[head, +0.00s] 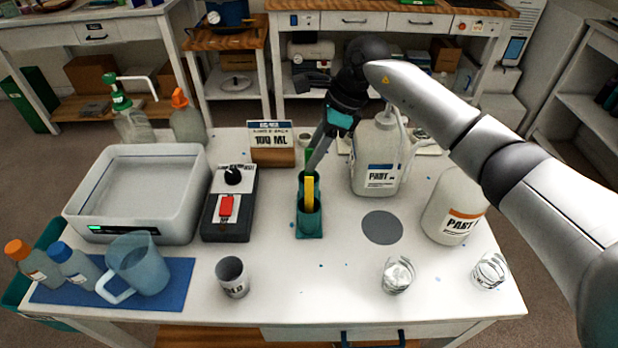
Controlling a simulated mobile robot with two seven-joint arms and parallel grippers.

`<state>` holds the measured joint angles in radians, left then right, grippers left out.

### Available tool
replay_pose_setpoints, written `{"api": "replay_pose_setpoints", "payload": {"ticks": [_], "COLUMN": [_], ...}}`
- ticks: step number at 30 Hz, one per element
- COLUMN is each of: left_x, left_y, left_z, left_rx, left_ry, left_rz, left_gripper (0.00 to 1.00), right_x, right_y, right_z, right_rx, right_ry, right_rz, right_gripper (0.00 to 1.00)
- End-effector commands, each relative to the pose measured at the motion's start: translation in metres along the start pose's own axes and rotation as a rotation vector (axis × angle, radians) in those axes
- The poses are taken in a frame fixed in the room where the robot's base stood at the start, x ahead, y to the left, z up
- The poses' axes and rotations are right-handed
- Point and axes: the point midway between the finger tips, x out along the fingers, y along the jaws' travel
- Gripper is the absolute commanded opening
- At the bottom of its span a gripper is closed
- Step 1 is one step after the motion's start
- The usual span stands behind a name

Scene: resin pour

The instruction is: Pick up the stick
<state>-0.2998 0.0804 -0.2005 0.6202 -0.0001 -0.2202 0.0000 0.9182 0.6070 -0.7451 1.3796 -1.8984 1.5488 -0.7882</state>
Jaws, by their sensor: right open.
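A teal holder (310,222) stands on the white table, a little left of the middle. A yellow stick (310,193) stands upright in it, with a green piece (309,158) showing behind. The right gripper is open and sits above and behind the holder, around or close against the grey stick's top. Its fingers are partly hidden by the gripper body and small in view. My left gripper is not in view.
A white jug (377,165) stands close right of the holder, with a second jug (454,207) farther right. Cups stand along the front: one printed cup (232,278) and two clear ones. The front middle is clear.

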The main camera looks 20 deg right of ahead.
Motion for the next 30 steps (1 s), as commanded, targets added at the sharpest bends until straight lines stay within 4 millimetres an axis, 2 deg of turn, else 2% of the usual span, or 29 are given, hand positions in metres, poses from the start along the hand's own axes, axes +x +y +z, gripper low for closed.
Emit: {"api": "replay_pose_setpoints", "payload": {"ticks": [3, 6, 13, 24, 30], "left_x": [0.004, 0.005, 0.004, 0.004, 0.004], "left_y": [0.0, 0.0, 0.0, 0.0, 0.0], "left_z": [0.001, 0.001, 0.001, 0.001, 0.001], "left_rx": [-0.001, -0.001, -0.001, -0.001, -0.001], "left_ry": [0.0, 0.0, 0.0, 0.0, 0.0], "left_rz": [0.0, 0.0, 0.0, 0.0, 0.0], "left_gripper": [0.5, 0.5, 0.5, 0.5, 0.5], "right_x": [0.021, 0.03, 0.031, 0.031, 0.031], "right_y": [0.001, 0.0, 0.0, 0.0, 0.0], "right_z": [-0.002, -0.002, -0.002, -0.002, -0.002], "right_rx": [0.001, 0.0, 0.0, 0.0, 0.0], "right_ry": [-0.003, -0.001, -0.001, -0.001, -0.001], "right_rz": [0.003, 0.0, -0.002, -0.001, -0.001], "right_gripper": [0.44, 0.44, 0.43, 0.01, 0.0]}}
